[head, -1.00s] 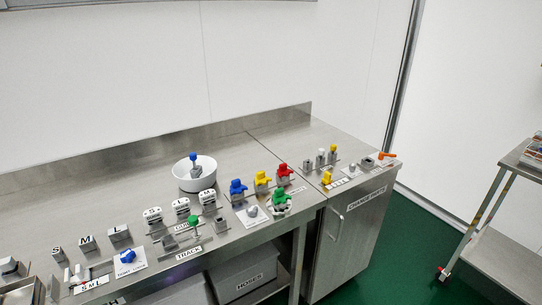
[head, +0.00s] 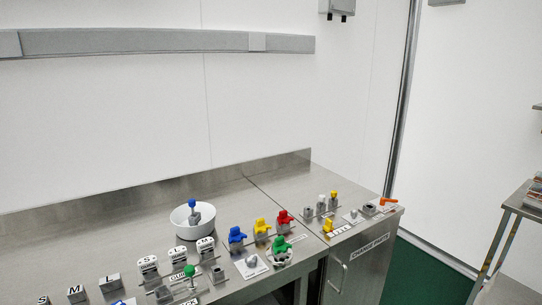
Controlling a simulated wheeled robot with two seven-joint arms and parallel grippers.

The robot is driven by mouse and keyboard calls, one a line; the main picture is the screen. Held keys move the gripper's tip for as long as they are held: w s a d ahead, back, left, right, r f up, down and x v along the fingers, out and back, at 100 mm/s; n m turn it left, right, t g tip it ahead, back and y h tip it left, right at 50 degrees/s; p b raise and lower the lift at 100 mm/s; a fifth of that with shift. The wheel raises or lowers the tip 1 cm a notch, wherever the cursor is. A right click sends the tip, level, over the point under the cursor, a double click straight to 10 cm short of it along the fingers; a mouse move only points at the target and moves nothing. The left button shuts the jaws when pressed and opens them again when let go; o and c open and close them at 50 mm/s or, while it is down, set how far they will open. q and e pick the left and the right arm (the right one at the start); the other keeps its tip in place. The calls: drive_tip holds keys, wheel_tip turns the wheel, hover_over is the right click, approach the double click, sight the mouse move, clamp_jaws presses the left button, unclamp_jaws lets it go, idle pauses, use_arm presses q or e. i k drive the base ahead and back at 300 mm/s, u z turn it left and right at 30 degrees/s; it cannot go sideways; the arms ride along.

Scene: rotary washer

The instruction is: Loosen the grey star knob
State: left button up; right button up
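Two small grey knob-like parts show in the head view. One grey knob (head: 252,262) sits on a white card at the front of the steel bench, left of a green part (head: 281,245). A smaller grey piece (head: 354,213) sits on another white card on the right-hand cabinet top. Both are too small to tell which one is star-shaped. Neither of my grippers is in view.
A white bowl (head: 182,229) holds a blue-topped part (head: 193,207). Blue (head: 236,235), yellow (head: 261,226) and red (head: 284,218) parts stand in a row. An orange lever (head: 388,202) is at the right edge. A steel trolley (head: 520,212) stands at far right.

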sight(251, 260)
drive_tip(key=k, duration=0.6)
drive_tip(key=u, duration=0.55)
drive_tip(key=i, duration=1.25)
drive_tip(key=u, duration=0.35)
